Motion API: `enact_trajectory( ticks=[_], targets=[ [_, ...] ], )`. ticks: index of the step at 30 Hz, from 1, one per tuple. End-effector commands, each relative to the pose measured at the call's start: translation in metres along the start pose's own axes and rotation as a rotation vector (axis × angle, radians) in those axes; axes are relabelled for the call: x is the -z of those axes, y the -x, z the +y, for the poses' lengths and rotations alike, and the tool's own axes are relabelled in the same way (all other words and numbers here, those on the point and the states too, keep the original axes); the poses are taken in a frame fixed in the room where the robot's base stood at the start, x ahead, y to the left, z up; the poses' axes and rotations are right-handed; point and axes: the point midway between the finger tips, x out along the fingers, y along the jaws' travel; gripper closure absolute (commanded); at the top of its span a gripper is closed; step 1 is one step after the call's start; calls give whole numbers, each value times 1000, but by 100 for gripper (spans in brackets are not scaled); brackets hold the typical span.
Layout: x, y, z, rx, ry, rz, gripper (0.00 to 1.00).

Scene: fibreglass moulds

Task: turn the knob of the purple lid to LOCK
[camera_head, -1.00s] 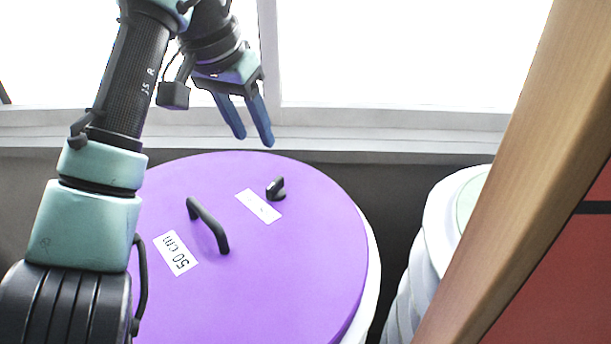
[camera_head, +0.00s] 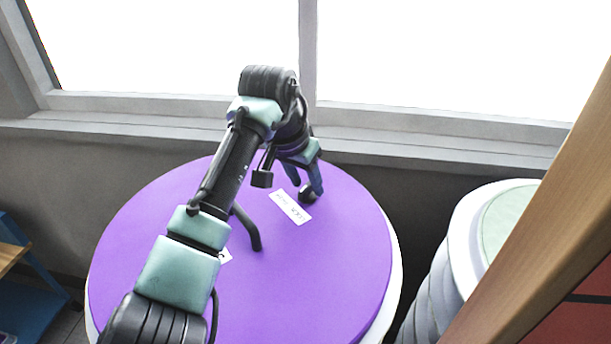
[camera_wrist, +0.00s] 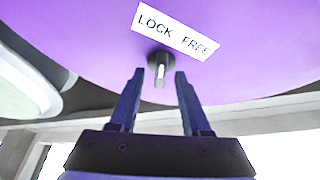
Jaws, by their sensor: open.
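The purple lid (camera_head: 330,270) is a large round disc on a white drum, with a black bar handle (camera_head: 247,228) near its middle. The small dark knob (camera_head: 307,194) is near the lid's far edge. In the wrist view the knob (camera_wrist: 160,66) has a light pointer ridge, below a white label (camera_wrist: 176,30) reading LOCK on the left and FREE on the right. The ridge runs roughly up and down in that view. My gripper (camera_wrist: 159,75) is open, its two blue fingers pointing at the knob, one to each side. Whether they touch it I cannot tell.
A stack of white drums with a pale green top (camera_head: 508,222) stands at right. A wooden post (camera_head: 535,215) crosses the right side. A window sill (camera_head: 430,145) runs behind the lid. A blue shelf (camera_head: 30,285) stands at lower left.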

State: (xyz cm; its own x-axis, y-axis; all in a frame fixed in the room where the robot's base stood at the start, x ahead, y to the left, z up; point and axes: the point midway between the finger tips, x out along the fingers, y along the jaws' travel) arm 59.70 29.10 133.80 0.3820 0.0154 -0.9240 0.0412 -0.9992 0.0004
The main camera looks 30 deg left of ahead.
Motion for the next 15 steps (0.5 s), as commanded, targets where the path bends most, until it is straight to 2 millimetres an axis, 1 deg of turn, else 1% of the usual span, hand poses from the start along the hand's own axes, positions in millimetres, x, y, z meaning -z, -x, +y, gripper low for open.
enact_trajectory(
  ticks=[5,8,9,13,15],
  targets=[
    [0,0,0,0,-1,0,52],
    [0,0,0,0,-1,0,69],
    [0,0,0,0,-1,0,76],
    [0,0,0,0,-1,0,99],
    [0,0,0,0,-1,1,100]
  ],
)
